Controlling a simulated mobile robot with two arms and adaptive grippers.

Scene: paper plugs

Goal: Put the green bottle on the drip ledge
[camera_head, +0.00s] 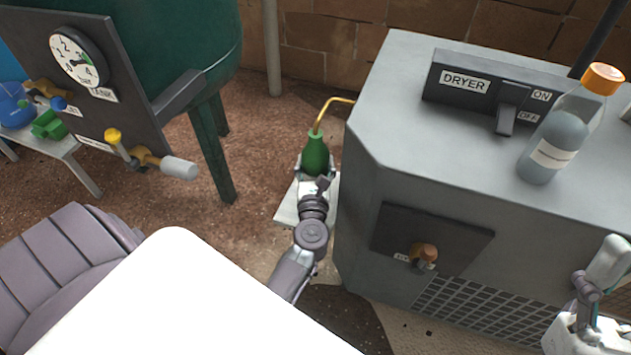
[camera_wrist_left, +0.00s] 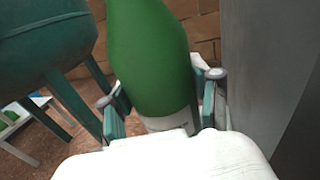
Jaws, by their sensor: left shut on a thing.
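The green bottle (camera_head: 315,155) stands roughly upright beside the left side of the grey dryer cabinet. My left gripper (camera_head: 314,176) is shut on it; in the left wrist view the two fingers (camera_wrist_left: 160,108) press on either side of the green bottle (camera_wrist_left: 150,55), near its pale label. A pale ledge (camera_head: 287,213), likely the drip ledge, shows beneath the gripper, against the cabinet's side. A thin yellow pipe (camera_head: 336,101) curves down at the bottle's neck. The gripper hides the bottle's base, so I cannot tell whether it touches the ledge. My right gripper (camera_head: 592,338) is partly visible at the lower right.
The grey dryer cabinet (camera_head: 400,130) is close on the right, with a switch panel and a clear bottle with an orange cap (camera_head: 560,130) on top. A green tank (camera_head: 190,45) on legs stands left. A small table (camera_head: 60,145) holds blue and green items.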

